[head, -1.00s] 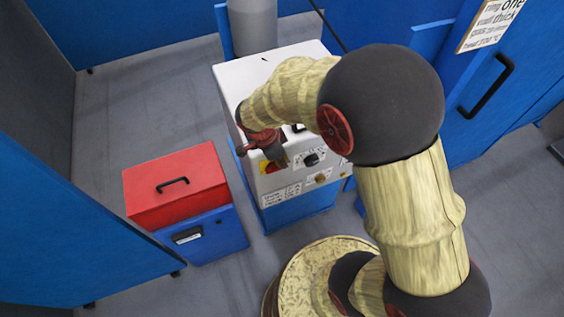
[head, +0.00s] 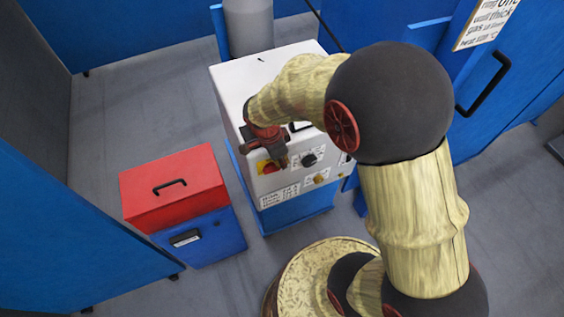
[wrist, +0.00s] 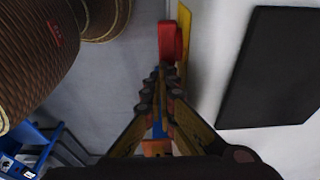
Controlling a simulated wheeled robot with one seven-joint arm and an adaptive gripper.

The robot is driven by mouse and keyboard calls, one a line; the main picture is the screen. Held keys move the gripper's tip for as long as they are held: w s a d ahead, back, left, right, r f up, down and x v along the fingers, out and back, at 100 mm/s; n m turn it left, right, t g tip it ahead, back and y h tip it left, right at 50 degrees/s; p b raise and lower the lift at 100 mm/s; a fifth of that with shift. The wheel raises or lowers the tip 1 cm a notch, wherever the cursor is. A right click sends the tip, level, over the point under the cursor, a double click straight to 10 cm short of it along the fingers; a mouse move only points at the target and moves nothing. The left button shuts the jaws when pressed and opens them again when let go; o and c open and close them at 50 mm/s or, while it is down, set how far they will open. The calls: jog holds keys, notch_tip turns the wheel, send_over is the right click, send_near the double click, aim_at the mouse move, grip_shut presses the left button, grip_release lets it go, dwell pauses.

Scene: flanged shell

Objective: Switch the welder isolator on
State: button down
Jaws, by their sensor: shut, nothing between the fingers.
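The welder (head: 290,60) is a white cabinet on a blue base, in the middle of the head view. Its isolator (head: 267,168) is a red handle on a yellow plate at the left of the front panel. In the wrist view the red handle (wrist: 169,40) shows edge-on, with the yellow plate (wrist: 185,25) behind it. My gripper (head: 281,162) is shut and empty, just in front of the isolator and partly covering it. In the wrist view its fingertips (wrist: 160,75) lie just below the handle; I cannot tell whether they touch.
A dark knob (head: 309,159) and a yellowish knob (head: 319,179) sit right of the isolator. A black panel (wrist: 272,65) fills the right of the wrist view. A red-lidded blue chest (head: 172,190) stands left of the welder, and a grey cylinder (head: 248,25) behind it.

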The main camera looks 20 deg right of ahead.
jog(key=shift+s+d+f+y, duration=0.1)
jog(key=shift+f+y, duration=0.1)
jog(key=shift+y, duration=0.1)
dwell(0.4)
jog(key=shift+d+f, duration=0.2)
jog(key=shift+f, duration=0.1)
jog(key=shift+d+f+b, duration=0.25)
jog(key=shift+f+b, duration=0.15)
jog(key=shift+b, duration=0.25)
jog(key=shift+f, duration=0.1)
jog(key=shift+a, duration=0.1)
dwell(0.8)
jog(key=shift+a+r, duration=0.35)
jog(key=shift+a, duration=0.25)
jog(key=d+r+p, duration=0.1)
jog(key=d+r, duration=0.2)
jog(key=d+r+p, duration=0.1)
jog(key=d+r, duration=0.2)
jog(key=r, duration=0.1)
jog(key=d+r+p, duration=0.1)
jog(key=d+r, duration=0.2)
jog(key=shift+r, duration=0.3)
